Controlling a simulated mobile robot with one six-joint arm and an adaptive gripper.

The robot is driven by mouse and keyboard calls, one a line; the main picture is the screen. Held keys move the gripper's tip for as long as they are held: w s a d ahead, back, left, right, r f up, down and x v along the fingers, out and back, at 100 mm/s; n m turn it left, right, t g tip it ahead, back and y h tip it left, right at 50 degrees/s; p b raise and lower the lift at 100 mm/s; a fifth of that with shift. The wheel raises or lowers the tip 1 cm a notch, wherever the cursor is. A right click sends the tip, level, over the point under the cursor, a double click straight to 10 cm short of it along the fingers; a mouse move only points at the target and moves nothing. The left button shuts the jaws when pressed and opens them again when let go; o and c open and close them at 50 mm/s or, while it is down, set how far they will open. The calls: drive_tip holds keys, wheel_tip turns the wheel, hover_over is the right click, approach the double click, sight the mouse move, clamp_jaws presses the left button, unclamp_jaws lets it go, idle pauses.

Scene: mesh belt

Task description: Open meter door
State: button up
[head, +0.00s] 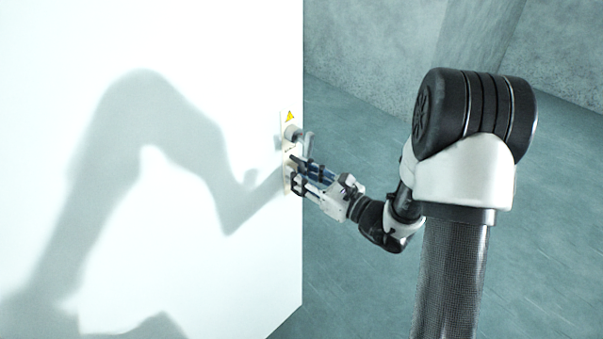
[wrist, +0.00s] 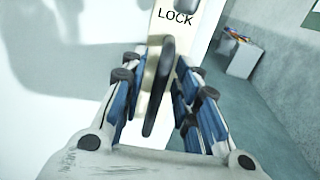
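The meter door (head: 200,60) is a large flat white panel filling the left of the head view. A pale lock plate (head: 282,130) sits near its right edge, and the plate marked "LOCK" also shows in the wrist view (wrist: 181,8). A dark upright handle (wrist: 158,90) on the plate stands between my fingers in the wrist view. My gripper (head: 293,172) is at the plate, and its fingers also show in the wrist view (wrist: 158,92). The fingers are spread on either side of the handle, with gaps visible. The door looks flush; its hinge side is out of view.
A yellow warning sign (head: 290,116) is above the lock plate. A grey box (wrist: 240,58) with coloured items stands by the wall at the right of the wrist view. The floor (head: 540,220) right of the panel is clear.

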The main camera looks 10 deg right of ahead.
drive_tip(key=v, duration=1.2)
idle(0.4)
